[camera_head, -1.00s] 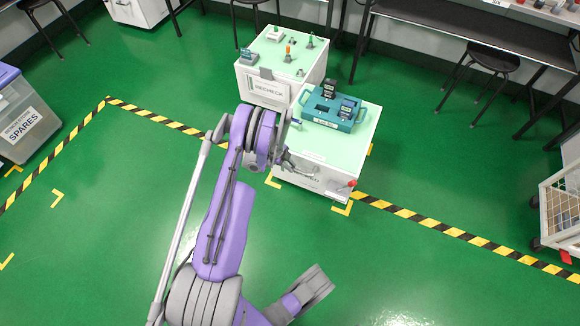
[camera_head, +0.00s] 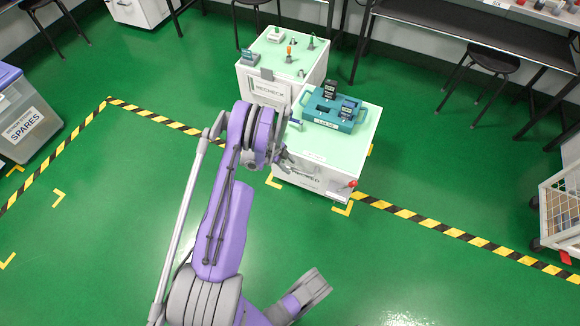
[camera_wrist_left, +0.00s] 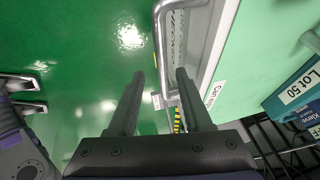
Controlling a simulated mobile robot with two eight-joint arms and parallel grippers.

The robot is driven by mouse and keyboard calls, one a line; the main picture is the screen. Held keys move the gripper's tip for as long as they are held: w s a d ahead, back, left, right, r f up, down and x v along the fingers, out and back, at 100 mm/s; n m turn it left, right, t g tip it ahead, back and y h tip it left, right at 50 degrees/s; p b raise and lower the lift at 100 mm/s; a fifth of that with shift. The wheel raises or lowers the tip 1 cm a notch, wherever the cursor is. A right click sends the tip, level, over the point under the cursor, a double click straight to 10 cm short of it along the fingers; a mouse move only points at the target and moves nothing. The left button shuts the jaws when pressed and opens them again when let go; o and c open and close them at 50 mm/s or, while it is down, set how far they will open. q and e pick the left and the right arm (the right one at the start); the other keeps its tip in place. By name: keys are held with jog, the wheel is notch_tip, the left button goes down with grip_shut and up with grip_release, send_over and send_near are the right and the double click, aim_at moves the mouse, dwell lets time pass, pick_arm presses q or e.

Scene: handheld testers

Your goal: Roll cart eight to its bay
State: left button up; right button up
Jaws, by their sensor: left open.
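A white cart (camera_head: 352,150) with a pale green top stands over yellow corner marks at the striped line. In the left wrist view its front face carries a grey bar handle (camera_wrist_left: 160,45) and a label (camera_wrist_left: 214,94) starting "Cart"; its number is not readable. My left gripper (camera_head: 290,160) is at this front face, and the arm hides part of it. In the left wrist view its open fingers (camera_wrist_left: 161,75) are on either side of the handle's line; I cannot tell the depth. My right gripper (camera_head: 318,286) hangs low over the floor, its fingers apart in the left wrist view (camera_wrist_left: 42,96).
A teal tray (camera_head: 326,122) with black testers rides on the cart. A second white cart (camera_head: 262,88) labelled "RECHECK" stands close behind left. A spares bin (camera_head: 28,125) is at left, a wire trolley (camera_head: 562,210) at right. Green floor in front is clear.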

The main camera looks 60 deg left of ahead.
pick_arm(q)
jog(key=p+v, duration=0.2)
jog(key=v, duration=0.6)
jog(key=shift+s+r, duration=0.2)
jog(key=shift+r, duration=0.15)
pick_arm(e)
jog(key=shift+w+v, duration=0.25)
jog(key=shift+v, duration=1)
jog(key=shift+r, duration=0.1)
